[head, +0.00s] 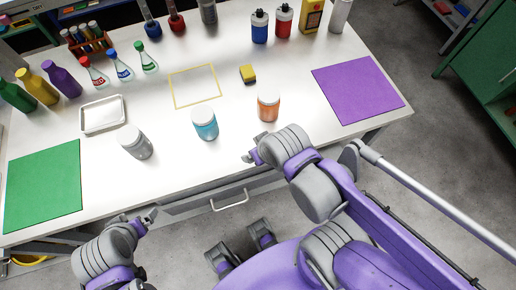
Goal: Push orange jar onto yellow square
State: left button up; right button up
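The orange jar (268,107) with a white lid stands upright on the white table, right of centre. The yellow square (198,102) is a thin yellow outline on the tabletop, left of the jar and a little farther back. The jar is outside it, and the square is empty. My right gripper (251,157) is near the table's front edge, in front of the jar and apart from it. My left gripper (149,217) is low at the front edge, far from the jar. Both look empty, but their fingers are too small to tell open from shut.
A blue jar (205,124) and a grey jar (135,142) stand left of the orange jar. A white tray (103,114) and green mat (43,187) lie left. Bottles line the back.

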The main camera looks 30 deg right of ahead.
aim_at(269, 100)
jog(key=z, duration=1.3)
